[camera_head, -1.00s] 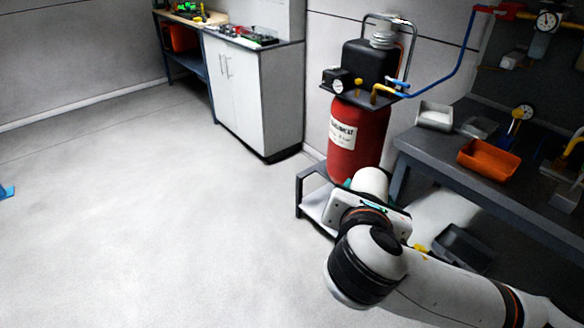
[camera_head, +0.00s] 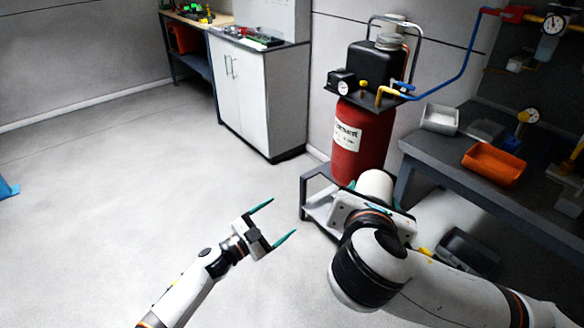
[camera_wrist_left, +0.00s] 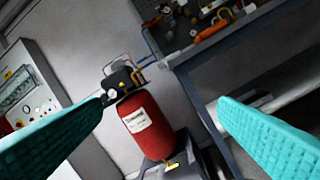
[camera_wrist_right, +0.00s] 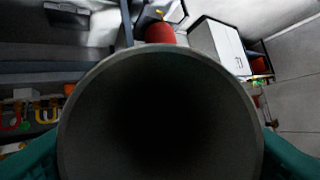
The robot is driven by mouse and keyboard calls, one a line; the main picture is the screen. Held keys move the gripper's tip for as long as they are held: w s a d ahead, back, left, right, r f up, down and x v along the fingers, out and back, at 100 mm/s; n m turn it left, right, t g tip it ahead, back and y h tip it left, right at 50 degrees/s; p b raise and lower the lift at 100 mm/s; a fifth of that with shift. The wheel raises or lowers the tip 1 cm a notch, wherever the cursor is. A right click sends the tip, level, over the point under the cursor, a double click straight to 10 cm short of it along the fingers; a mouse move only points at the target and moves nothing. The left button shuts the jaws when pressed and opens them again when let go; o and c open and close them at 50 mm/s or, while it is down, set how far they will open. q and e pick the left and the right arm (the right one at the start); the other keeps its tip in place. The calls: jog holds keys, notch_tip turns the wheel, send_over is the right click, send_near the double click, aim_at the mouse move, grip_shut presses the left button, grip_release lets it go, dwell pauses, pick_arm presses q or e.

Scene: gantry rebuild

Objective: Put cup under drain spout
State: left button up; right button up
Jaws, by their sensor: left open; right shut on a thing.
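A red tank (camera_head: 360,138) with a white label stands on a grey stand. A yellow bent pipe (camera_head: 388,92) sits on the black unit on top; a small yellow fitting (camera_wrist_left: 172,163) shows at its foot in the left wrist view. I cannot tell which is the drain spout. My right gripper (camera_head: 372,200) is shut on the cup (camera_head: 376,184), in front of the tank. The right wrist view looks into the cup's dark round mouth (camera_wrist_right: 160,120); the cup hides most of that view. My left gripper (camera_head: 284,217) is open and empty, left of the right arm.
The low grey stand (camera_head: 312,180) is partly hidden by my right arm. A grey workbench (camera_head: 480,185) at right bears an orange tray (camera_head: 494,165) and a white bin (camera_head: 440,118). A white cabinet (camera_head: 245,95) stands behind.

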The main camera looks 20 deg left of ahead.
pick_arm(q)
jog(key=s+d+r+m+g+h, duration=0.2)
jog(key=d+r+m+g+h, duration=0.15)
jog(key=r+m, duration=0.45)
jog(key=s+d+r+m+g+h, duration=0.15)
jog(key=r+m+g+h, duration=0.3)
jog(key=r, duration=0.75)
jog(key=s+d+r+m+g+y, duration=0.4)
jog(key=s+r+m+g+y, duration=0.15)
jog(key=s+r+m, duration=0.4)
jog(key=shift+n+h, duration=0.35)
jog(key=shift+n, duration=0.05)
jog(key=x, duration=1.1)
jog(key=shift+s+d+f, duration=0.15)
jog(key=shift+d+f, duration=0.1)
jog(key=shift+f, duration=0.2)
